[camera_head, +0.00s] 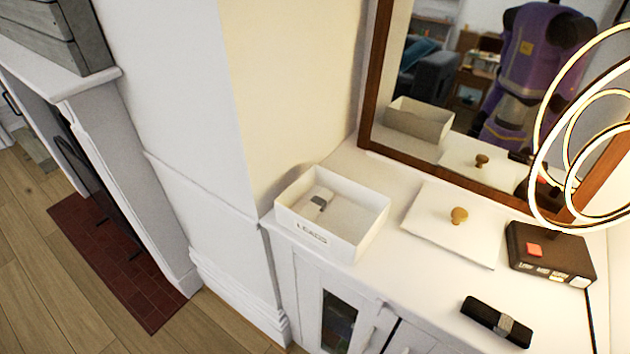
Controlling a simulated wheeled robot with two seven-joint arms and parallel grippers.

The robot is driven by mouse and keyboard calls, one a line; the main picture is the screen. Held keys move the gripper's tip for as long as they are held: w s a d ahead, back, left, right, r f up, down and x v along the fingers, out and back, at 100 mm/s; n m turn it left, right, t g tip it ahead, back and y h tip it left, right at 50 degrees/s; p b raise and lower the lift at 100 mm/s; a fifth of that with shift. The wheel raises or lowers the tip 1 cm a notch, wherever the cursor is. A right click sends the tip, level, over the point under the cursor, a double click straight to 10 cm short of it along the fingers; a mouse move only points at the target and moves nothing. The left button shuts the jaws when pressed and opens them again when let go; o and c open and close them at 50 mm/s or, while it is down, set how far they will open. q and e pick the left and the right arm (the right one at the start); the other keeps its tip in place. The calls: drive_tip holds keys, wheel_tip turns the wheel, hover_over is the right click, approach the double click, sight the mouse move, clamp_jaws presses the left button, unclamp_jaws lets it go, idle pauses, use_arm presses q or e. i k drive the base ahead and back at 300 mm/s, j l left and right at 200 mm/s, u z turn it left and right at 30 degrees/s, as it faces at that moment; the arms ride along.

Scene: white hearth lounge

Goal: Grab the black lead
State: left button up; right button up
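A black bundle with a grey band around it (497,322), which looks like the black lead, lies on the white cabinet top near its front edge. It lies outside the open white box (313,236), whose front label appears to read "LEADS". A white lid with a round wooden knob (459,215) lies flat on the cabinet top to the right of the box. Neither of my grippers is in view.
A dark box with a red top patch and small labels (549,254) stands behind the bundle. A lamp of glowing rings (545,130) rises above it. A wood-framed mirror (368,75) stands behind. The cabinet top (420,295) left of the bundle is clear.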

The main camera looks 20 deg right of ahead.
sight(501, 324)
drive_tip(key=z, duration=2.05)
